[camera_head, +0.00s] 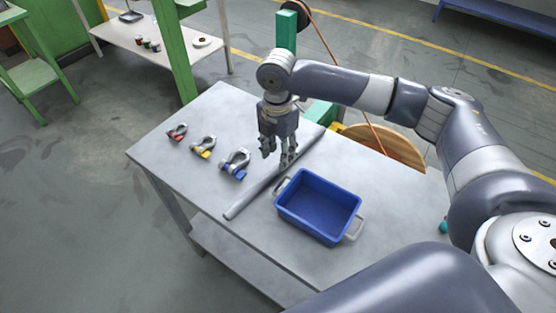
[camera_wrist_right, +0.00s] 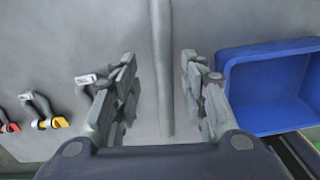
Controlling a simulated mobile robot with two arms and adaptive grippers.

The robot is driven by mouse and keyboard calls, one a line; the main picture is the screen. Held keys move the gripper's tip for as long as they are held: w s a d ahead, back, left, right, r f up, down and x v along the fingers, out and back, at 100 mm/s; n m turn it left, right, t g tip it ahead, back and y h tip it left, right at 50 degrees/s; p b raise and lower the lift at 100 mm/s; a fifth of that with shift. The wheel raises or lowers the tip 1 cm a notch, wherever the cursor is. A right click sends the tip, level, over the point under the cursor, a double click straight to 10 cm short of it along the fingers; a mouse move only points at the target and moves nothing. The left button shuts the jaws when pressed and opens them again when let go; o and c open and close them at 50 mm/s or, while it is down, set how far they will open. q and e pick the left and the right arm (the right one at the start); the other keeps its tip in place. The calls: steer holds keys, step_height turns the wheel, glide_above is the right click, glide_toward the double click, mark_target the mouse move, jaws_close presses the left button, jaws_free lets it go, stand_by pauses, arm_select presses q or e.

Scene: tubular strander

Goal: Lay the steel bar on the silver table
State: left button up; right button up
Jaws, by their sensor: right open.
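The steel bar (camera_head: 250,195) is a long grey rod lying diagonally on the silver table (camera_head: 165,157), between the shackles and a blue bin. The bar also shows in the right wrist view (camera_wrist_right: 162,50), running lengthwise between the fingers. My right gripper (camera_head: 277,160) points down over the bar; its fingers stand apart on either side of it in the right wrist view (camera_wrist_right: 159,64). It is open and not closed on anything. Part of the bar is hidden behind the gripper in the head view. My left gripper is not in view.
A blue bin (camera_head: 318,205) stands close to the bar's right. Shackles with red (camera_head: 177,132), yellow (camera_head: 203,147) and blue (camera_head: 235,164) pins lie to its left. A green post (camera_head: 286,30) and a wooden reel (camera_head: 385,147) stand behind the table.

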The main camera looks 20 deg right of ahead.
mark_target(278, 165)
step_height(278, 165, up, 8)
steer(key=shift+r+b, duration=0.15)
steer(key=shift+b, duration=0.2)
